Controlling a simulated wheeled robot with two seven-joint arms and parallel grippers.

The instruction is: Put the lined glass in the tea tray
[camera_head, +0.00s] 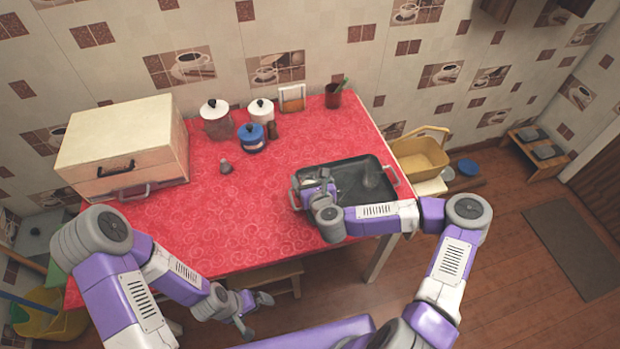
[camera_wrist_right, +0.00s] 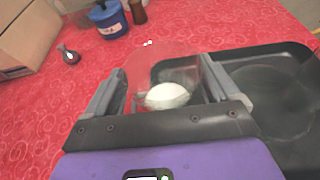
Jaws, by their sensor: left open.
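A clear see-through glass (camera_wrist_right: 160,70) stands between the fingers of my right gripper (camera_wrist_right: 163,60) in the right wrist view; both fingers meet its sides. A white oval shows through its near part, and lines cannot be made out. In the head view my right gripper (camera_head: 318,182) is over the left end of the black tea tray (camera_head: 348,200) and hides the glass. The tray also shows in the right wrist view (camera_wrist_right: 285,54), to the right of the glass. My left gripper (camera_head: 256,314) is open and empty in front of the table.
A faint clear round thing (camera_head: 371,175) shows at the tray's right end. A small dark bottle (camera_head: 226,167), a blue jar (camera_head: 251,140) and white-lidded jars (camera_head: 215,122) stand behind. A box (camera_head: 122,150) fills the back left. The red table's front middle (camera_head: 240,230) is clear.

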